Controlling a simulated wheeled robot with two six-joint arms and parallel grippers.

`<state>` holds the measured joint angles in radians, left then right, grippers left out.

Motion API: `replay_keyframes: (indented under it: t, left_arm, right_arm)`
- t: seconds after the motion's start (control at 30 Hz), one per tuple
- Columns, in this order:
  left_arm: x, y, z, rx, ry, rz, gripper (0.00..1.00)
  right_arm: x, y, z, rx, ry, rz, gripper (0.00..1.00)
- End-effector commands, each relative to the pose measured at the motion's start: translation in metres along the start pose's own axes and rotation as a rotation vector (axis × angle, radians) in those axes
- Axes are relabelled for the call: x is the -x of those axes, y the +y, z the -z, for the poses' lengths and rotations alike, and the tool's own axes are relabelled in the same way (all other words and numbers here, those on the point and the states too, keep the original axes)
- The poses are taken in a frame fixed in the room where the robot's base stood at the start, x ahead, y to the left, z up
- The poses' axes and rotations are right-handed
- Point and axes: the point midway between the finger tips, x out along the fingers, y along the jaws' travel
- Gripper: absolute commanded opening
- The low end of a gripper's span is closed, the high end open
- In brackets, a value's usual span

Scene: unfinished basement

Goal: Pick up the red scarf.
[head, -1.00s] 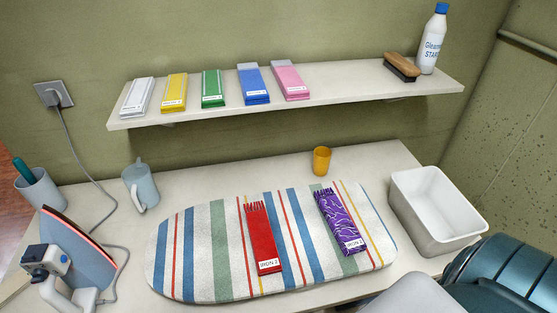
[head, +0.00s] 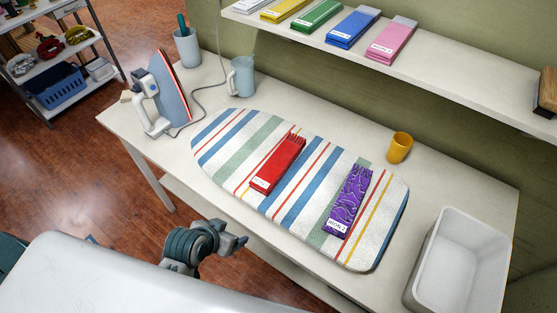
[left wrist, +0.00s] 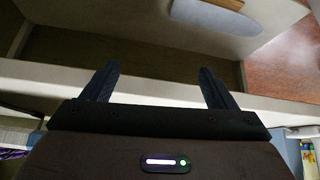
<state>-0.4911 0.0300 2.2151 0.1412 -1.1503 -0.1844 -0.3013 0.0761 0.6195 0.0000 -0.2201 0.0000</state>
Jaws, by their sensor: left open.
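The red scarf (head: 279,162) lies folded flat on the striped ironing board (head: 222,141), with a white label at its near end and fringe at its far end. My left gripper (head: 240,240) is in front of the table's near edge, to the lower left of the scarf and apart from it. In the left wrist view my left gripper (left wrist: 157,82) shows two spread fingers with nothing between them. The scarf cannot be made out in that view. My right gripper is not in view.
A folded purple scarf (head: 349,203) lies right of the red one. An iron (head: 165,92) stands at the table's left end, near a light-blue mug (head: 241,76). A yellow cup (head: 399,147) and a white bin (head: 461,262) are to the right. A shelf (head: 420,66) overhangs the back.

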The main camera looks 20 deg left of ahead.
Motion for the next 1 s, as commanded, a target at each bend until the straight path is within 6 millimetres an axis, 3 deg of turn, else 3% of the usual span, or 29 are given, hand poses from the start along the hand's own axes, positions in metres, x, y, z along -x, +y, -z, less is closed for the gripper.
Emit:
replay_keyframes:
  t: [0.07, 0.2, 0.4, 0.57, 0.8, 1.0]
  left_arm:
    - [0.028, 0.006, 0.019, -0.015, 0.042, -0.011, 0.80]
    - [0.064, 0.029, 0.085, -0.062, 0.282, -0.072, 0.80]
    - [0.074, 0.042, 0.136, -0.084, 0.513, -0.089, 0.80]
    - [0.073, 0.044, 0.157, -0.084, 0.590, -0.084, 0.80]
    - [0.043, 0.048, 0.180, -0.084, 0.595, -0.084, 0.80]
    - [0.030, 0.050, 0.186, -0.085, 0.593, -0.084, 0.80]
  right_arm:
    - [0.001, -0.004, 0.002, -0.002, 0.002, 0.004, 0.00]
    - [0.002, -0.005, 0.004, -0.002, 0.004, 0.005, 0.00]
    - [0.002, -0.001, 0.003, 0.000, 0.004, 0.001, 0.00]
    - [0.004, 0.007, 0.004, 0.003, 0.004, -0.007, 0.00]
    - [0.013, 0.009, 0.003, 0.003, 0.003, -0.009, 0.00]
    - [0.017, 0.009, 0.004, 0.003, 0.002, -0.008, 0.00]
